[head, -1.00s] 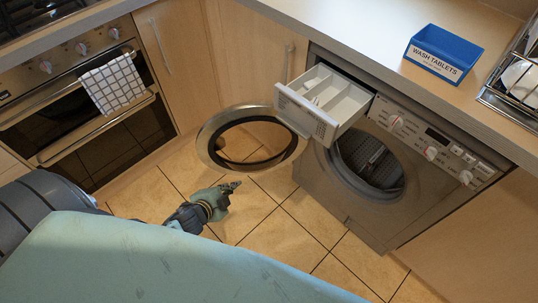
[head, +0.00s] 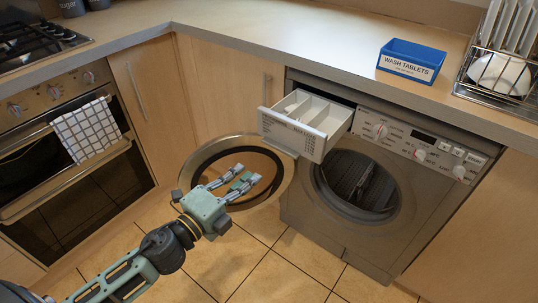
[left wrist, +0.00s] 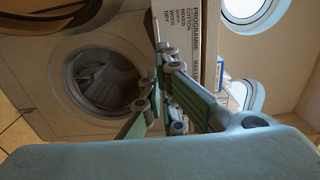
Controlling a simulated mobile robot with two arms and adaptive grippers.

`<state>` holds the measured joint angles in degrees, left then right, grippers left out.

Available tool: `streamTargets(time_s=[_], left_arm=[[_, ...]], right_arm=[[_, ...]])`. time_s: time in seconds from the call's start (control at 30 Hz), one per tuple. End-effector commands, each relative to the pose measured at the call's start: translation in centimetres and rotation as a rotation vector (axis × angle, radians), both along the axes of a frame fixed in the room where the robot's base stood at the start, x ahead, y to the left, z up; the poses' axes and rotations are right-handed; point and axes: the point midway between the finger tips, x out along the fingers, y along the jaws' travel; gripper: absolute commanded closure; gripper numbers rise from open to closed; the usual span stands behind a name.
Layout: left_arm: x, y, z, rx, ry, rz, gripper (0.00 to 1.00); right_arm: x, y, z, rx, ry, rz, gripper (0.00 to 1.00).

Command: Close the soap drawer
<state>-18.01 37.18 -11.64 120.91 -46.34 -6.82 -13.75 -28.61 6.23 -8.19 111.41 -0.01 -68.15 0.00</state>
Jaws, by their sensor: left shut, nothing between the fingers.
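The soap drawer (head: 290,133) is pulled out of the upper left of the grey washing machine (head: 405,215). Its pale compartments show from above, and its front panel carries printed text. My left gripper (head: 250,177) is shut and empty. In the head view it appears below and left of the drawer front, over the open round door, apart from the drawer. In the left wrist view the fingers (left wrist: 166,58) overlap the edge of the printed drawer front (left wrist: 190,30); whether they touch cannot be told. My right gripper is not in view.
The open porthole door (head: 190,180) stands left of the machine, behind my left gripper. A blue wash tablets box (head: 410,52) and a dish rack (head: 490,88) are on the worktop (head: 250,35). An oven with a checked towel (head: 86,130) is at left.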

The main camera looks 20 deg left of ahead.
Motion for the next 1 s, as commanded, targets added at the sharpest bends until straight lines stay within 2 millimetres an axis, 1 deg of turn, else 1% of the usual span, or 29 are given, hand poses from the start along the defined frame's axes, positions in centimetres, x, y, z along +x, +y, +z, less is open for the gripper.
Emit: streamTargets(time_s=[0.03,0.4,0.6,0.8,1.0], left_arm=[[0.8,-0.2,0.2,0.001,-0.003,0.000,1.00],[6.0,-2.1,0.2,0.002,-0.002,0.002,1.00],[8.3,-2.9,0.1,0.000,0.000,0.002,1.00],[9.5,-3.4,0.0,-0.002,0.002,0.001,1.00],[9.7,-3.5,-0.1,-0.001,0.003,0.001,1.00]], right_arm=[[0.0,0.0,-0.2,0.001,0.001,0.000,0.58],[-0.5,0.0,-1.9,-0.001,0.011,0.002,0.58],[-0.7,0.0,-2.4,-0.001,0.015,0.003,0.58],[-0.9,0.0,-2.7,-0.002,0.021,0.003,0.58],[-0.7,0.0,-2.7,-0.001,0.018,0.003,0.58]])
